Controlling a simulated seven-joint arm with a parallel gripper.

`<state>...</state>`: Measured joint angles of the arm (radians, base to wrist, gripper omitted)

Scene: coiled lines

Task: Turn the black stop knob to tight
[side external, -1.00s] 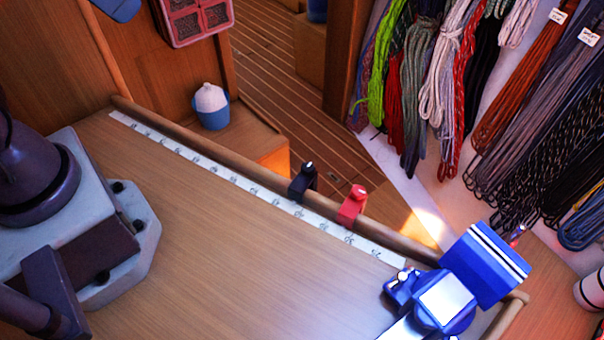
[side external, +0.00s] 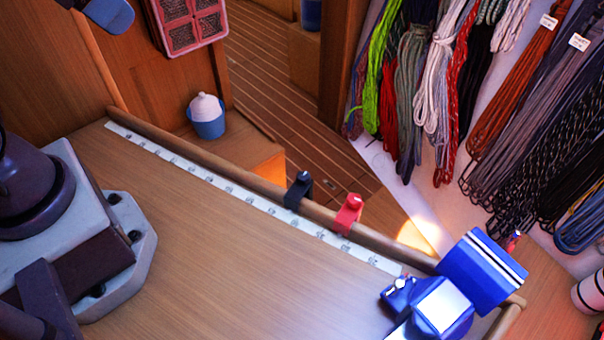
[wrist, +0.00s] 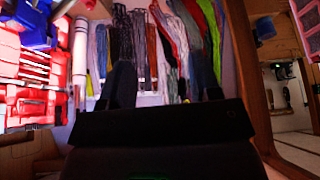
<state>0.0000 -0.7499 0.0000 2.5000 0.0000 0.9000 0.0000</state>
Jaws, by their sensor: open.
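The black stop (side external: 298,190) sits on the wooden rail along the far edge of the bench, with a small light-tipped knob on top. A red stop (side external: 347,214) sits just to its right on the same rail. How tight the black knob is cannot be told. My gripper is out of the side view. In the wrist view my gripper (wrist: 168,85) shows two dark fingers set well apart, open with nothing between them. It faces the hanging ropes, and neither stop can be made out there.
A white measuring strip (side external: 240,195) runs along the rail. A blue vise-like tool (side external: 440,305) stands at the bench's right end. A blue and white container (side external: 207,117) stands beyond the rail. Coiled ropes (side external: 430,80) hang at the back right. The bench top (side external: 230,265) is clear.

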